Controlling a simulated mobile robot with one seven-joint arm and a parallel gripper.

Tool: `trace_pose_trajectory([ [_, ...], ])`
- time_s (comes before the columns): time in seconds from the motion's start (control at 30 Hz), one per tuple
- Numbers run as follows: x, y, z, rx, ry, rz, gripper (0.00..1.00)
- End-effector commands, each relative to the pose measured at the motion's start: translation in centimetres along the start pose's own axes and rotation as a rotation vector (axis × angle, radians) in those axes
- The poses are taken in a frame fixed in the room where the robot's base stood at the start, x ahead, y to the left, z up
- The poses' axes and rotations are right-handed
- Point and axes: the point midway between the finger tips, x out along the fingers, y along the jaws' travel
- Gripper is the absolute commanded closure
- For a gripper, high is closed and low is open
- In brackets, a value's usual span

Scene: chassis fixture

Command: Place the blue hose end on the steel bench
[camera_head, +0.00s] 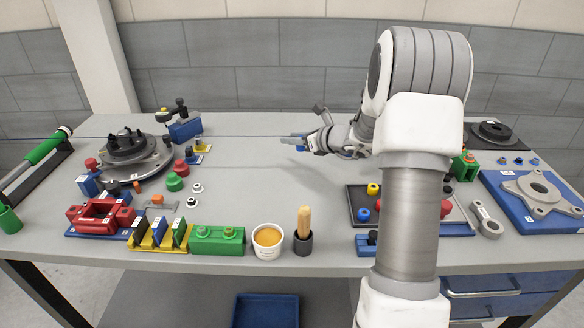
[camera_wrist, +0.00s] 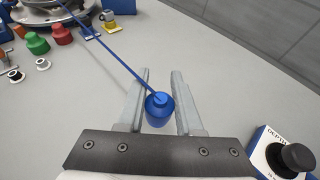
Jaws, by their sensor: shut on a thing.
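The blue hose end (camera_wrist: 160,108) sits between the two fingers of my gripper (camera_wrist: 162,98) in the wrist view. A thin blue hose (camera_wrist: 105,52) runs from it to the upper left, towards the round fixture. In the head view my gripper (camera_head: 293,141) points left over the back middle of the steel bench (camera_head: 265,185), with a little blue showing at the fingers. My gripper is shut on the hose end. I cannot tell whether the hose end touches the bench top.
The bench is bare around and left of my gripper. A round dark fixture (camera_head: 135,158) with red, green and white caps nearby stands at the left. Blocks, an orange-filled cup (camera_head: 267,240) and a brush (camera_head: 304,225) line the front. A tray (camera_head: 358,210) lies right.

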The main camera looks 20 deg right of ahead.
Motion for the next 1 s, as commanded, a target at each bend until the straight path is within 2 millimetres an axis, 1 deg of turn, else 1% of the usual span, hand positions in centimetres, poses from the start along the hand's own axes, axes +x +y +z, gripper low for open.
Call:
trace_pose_trajectory([
  [0.03,0.5,0.0,-1.3,0.003,0.002,0.002,1.00],
  [0.1,0.9,0.0,-2.3,0.003,0.002,0.001,1.00],
  [0.33,1.6,0.0,-3.9,0.001,0.000,0.001,1.00],
  [0.53,2.7,0.0,-6.5,0.001,0.001,0.001,1.00],
  [0.6,2.8,0.0,-6.8,0.000,0.000,0.001,1.00],
  [0.8,2.8,0.0,-6.7,-0.001,-0.001,0.001,1.00],
  [0.93,3.0,0.0,-7.1,-0.001,-0.001,0.001,1.00],
  [0.97,2.9,0.0,-7.0,-0.001,0.000,0.000,0.62],
  [1.0,2.9,0.0,-6.9,-0.001,0.000,0.001,0.55],
])
